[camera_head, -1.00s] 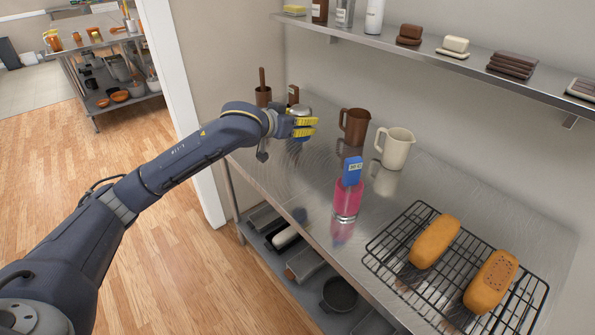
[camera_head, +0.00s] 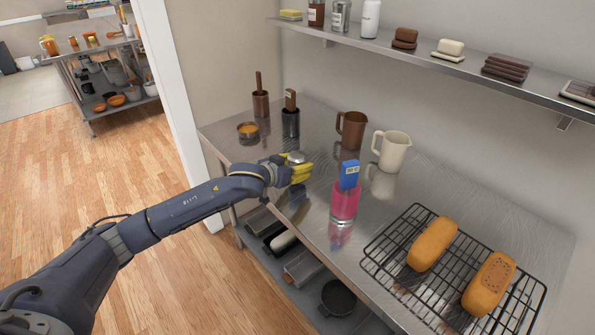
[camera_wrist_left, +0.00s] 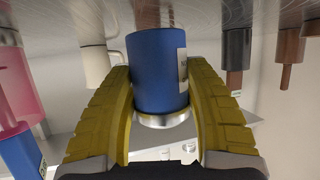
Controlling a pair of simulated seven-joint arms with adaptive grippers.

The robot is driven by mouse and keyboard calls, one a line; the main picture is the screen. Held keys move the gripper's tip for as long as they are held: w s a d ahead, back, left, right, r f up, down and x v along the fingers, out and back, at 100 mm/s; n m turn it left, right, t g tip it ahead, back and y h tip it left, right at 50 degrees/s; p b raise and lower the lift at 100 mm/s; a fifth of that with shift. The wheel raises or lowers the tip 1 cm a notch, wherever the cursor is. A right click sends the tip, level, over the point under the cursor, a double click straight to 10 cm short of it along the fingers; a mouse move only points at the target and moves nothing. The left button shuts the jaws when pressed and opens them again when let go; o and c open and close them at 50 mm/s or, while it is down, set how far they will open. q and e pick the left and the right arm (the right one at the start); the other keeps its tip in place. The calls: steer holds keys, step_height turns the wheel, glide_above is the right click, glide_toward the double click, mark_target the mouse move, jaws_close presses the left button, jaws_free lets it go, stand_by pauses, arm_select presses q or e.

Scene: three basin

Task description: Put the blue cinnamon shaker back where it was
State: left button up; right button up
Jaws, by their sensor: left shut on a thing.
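The blue cinnamon shaker (camera_wrist_left: 157,75) is upright between the yellow fingers of my left gripper (camera_wrist_left: 160,112), with its label at the side. The wrist picture is upside down, so its metal lid shows at the bottom. In the head view its silvery lid (camera_head: 297,157) shows above my left gripper (camera_head: 300,173), which is shut on it; the fingers hide most of the body. It is over the metal counter, near the front edge, left of the pink container (camera_head: 345,201). I cannot tell whether its base touches the counter. My right gripper is out of view.
A tin with orange contents (camera_head: 248,133), a brown holder (camera_head: 261,103) and a dark holder (camera_head: 291,122) stand to the left. A brown jug (camera_head: 351,130) and a cream jug (camera_head: 392,151) stand behind. A wire rack (camera_head: 450,275) with two loaves is at right. A shelf (camera_head: 440,57) overhangs.

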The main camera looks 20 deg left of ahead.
arm_select(q)
steer(key=shift+f, duration=1)
steer(key=shift+f, duration=0.15)
steer(key=o, duration=1.5)
steer(key=shift+s, duration=0.1)
steer(key=v, duration=1.2)
